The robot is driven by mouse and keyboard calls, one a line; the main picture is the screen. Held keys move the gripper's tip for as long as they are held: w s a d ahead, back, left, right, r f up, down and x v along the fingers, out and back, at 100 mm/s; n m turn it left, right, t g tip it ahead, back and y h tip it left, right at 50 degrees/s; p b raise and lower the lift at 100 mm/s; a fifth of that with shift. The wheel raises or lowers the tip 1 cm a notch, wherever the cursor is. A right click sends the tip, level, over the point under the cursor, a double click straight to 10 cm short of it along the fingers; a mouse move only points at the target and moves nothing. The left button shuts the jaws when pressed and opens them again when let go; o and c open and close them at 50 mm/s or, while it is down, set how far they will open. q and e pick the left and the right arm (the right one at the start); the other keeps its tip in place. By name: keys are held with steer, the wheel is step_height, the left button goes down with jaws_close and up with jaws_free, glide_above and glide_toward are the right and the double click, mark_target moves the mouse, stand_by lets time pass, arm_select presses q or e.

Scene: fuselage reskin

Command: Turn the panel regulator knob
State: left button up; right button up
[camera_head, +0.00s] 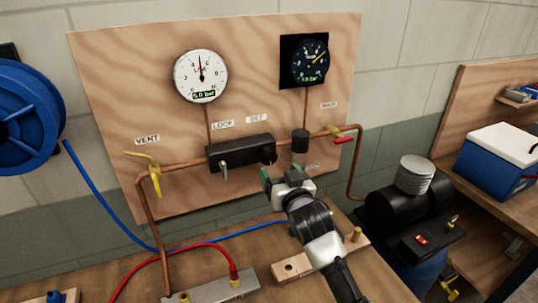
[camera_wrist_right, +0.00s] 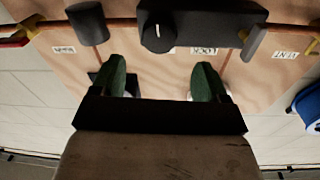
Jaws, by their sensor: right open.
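The plywood panel (camera_head: 130,80) carries a black regulator block (camera_head: 235,153) on the copper pipe. A round dark knob with a white mark (camera_wrist_right: 158,32) sits on the block (camera_wrist_right: 205,14) in the right wrist view. In the head view the knob is hard to make out beside my gripper. My right gripper (camera_head: 284,174) is just below the block's right end. Its green fingers are apart and empty in the right wrist view (camera_wrist_right: 162,68), with the knob ahead of the gap and no visible contact. My left gripper is not in view.
A white gauge (camera_head: 201,75) and a dark gauge (camera_head: 311,61) are above the block. A silver lever (camera_head: 223,171), a black cylinder (camera_head: 300,141), a yellow vent valve (camera_head: 153,175) and a red-handled valve (camera_head: 343,137) flank the knob. A compressor (camera_head: 410,205) stands right.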

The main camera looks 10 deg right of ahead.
mark_target(270, 159)
steer(key=w, duration=0.3)
steer(key=shift+w+a+r+p, duration=0.1)
steer(key=shift+a+p, duration=0.15)
steer(key=shift+p, duration=0.15)
steer(key=w, duration=0.3)
steer(key=shift+w+a+p, duration=0.2)
steer(key=shift+a+p, duration=0.05)
steer(key=shift+p, duration=0.15)
steer(key=shift+w, duration=0.4)
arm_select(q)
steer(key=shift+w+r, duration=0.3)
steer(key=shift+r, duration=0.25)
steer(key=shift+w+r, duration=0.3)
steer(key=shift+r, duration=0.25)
arm_select(e)
steer(key=shift+w+f, duration=0.1)
steer(key=shift+f, duration=0.1)
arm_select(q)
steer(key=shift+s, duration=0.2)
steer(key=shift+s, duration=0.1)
arm_select(e)
steer(key=c, duration=0.9)
